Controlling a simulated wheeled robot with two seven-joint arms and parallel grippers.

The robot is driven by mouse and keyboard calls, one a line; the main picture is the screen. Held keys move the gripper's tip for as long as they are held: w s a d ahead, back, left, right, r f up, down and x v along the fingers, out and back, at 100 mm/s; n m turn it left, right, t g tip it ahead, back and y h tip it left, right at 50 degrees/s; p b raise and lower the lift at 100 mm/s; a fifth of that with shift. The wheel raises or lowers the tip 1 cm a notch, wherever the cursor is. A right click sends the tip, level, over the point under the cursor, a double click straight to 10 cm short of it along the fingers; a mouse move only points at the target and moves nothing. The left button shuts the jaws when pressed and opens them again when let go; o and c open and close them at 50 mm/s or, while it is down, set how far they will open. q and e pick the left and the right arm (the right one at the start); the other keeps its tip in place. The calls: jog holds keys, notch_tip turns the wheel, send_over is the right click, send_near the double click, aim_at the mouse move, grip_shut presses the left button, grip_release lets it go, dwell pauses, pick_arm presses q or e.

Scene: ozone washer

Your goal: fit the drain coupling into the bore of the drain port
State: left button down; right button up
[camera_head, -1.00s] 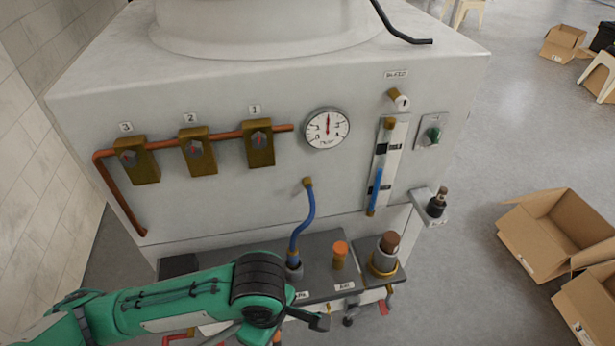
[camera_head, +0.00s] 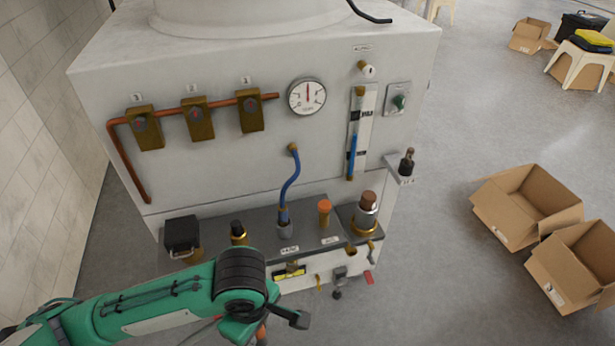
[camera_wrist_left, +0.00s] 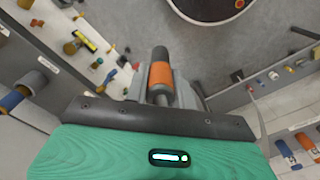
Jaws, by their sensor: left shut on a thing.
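My left gripper (camera_wrist_left: 162,92) is shut on a grey cylinder with an orange band, which looks like the drain coupling (camera_wrist_left: 160,74). The coupling points away from the palm, and its grey end is free in the left wrist view. In the head view, a bit of orange (camera_head: 262,334) shows below my left wrist, in front of the washer. I cannot tell which fitting is the drain port; small brass fittings on the lower front (camera_head: 318,280) are candidates, and no label is readable. The coupling is apart from them. My right gripper is out of view.
The washer (camera_head: 230,180) has a grey ledge with a black box (camera_head: 182,234), an orange-capped fitting (camera_head: 324,212) and a brown-topped cylinder (camera_head: 366,212). A blue hose (camera_head: 291,180) runs down to the ledge. Open cardboard boxes (camera_head: 525,205) lie right. Floor between is clear.

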pick_arm(q)
jog(key=w+a+r+m, duration=0.4)
jog(key=w+a+m, duration=0.7)
jog(key=w, duration=0.1)
jog(key=shift+w+a+r+m, duration=0.2)
jog(key=shift+a+m, duration=0.2)
jog(key=shift+d, duration=0.1)
